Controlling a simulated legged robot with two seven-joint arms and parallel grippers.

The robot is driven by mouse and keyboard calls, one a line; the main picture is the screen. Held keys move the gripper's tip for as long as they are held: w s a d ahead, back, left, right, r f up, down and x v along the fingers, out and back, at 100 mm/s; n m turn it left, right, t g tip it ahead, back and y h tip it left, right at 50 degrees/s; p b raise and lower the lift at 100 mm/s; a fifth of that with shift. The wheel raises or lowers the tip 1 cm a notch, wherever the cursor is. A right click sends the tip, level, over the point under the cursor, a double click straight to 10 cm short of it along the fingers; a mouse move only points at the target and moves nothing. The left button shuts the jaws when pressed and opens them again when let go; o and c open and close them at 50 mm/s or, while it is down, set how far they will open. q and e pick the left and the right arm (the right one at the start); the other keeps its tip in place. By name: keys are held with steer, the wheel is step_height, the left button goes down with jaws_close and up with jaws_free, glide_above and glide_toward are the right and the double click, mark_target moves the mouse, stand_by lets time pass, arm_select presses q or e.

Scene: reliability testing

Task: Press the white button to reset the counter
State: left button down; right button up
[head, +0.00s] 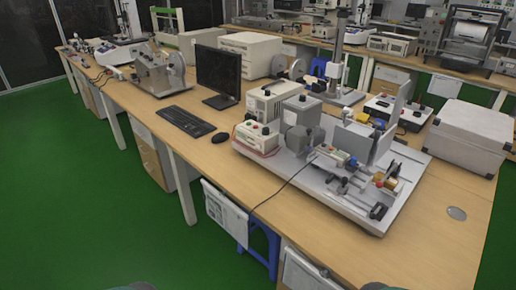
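A grey test machine (345,185) on a flat base plate stands on the wooden bench, right of the picture's middle. At its left end is a small white control box (256,140) with dark and red knobs or buttons on top. A taller white box (268,104) with a front panel stands behind it. The white button and the counter are too small to pick out with certainty. Neither gripper shows; only slivers of my own body appear at the bottom edge.
The wooden bench (400,255) has free room along its front edge. A monitor (218,72), keyboard (187,121) and mouse (220,137) stand left of the machine. A large grey case (470,135) is at right. A cable hangs over the front edge. Green floor lies at left.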

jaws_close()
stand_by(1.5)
